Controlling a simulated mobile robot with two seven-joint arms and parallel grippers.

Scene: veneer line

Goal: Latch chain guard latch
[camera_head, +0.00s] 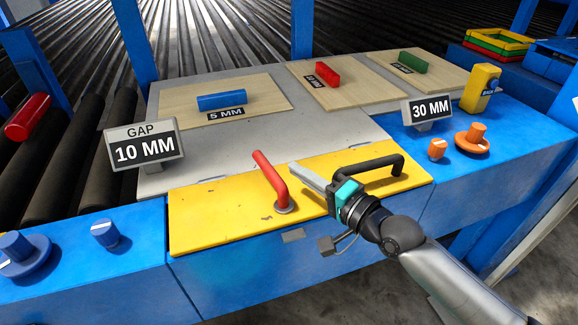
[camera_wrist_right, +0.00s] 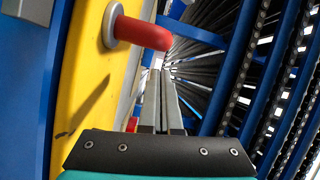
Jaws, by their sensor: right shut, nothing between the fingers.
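The chain guard is a yellow lid (camera_head: 215,221) on the blue frame. The red latch handle (camera_head: 268,177) rises from a round pivot on the lid, leaning up and to the left. My right gripper (camera_head: 294,165) is shut and empty, its fingertips just right of the red handle and above the lid. In the right wrist view the red handle (camera_wrist_right: 143,33) lies just beyond the shut fingertips (camera_wrist_right: 158,70); I cannot tell if they touch. My left gripper is not in view.
A black grab handle (camera_head: 378,162) stands on the lid, close behind my right gripper. GAP 10 MM (camera_head: 145,147) and 30 MM (camera_head: 427,110) signs stand at either side. Blue (camera_head: 105,233) and orange (camera_head: 437,149) knobs sit on the frame. The lid's left part is clear.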

